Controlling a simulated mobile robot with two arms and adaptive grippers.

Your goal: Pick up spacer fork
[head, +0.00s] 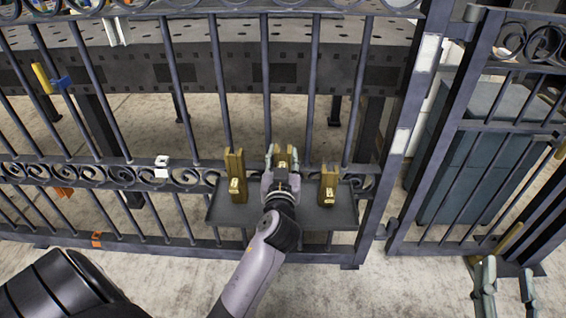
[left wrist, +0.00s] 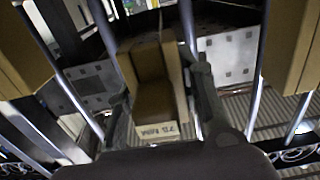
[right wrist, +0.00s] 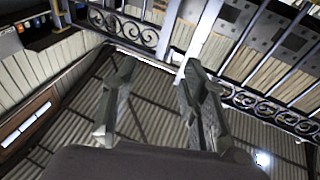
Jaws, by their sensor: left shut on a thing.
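Three tan wooden spacer forks stand upright on a dark tray (head: 342,211) fixed to the gate: a left fork (head: 236,176), a middle fork (head: 283,160) and a right fork (head: 328,184). My left gripper (head: 281,154) is shut on the middle fork, which is partly hidden by it. In the left wrist view the held fork (left wrist: 152,82) sits between the fingers, with a small pale label on its lower face. I cannot tell whether it touches the tray. My right gripper (head: 506,276) is open and empty, low at the right; its parted fingers show in the right wrist view (right wrist: 155,90).
The dark metal gate (head: 315,85) with bars and scrolls stands behind the tray. A perforated workbench (head: 230,60) is beyond it. A second gate leaf (head: 440,150) is at the right, with a blue-grey cabinet (head: 475,150) behind. Floor (head: 190,275) in front is partly clear.

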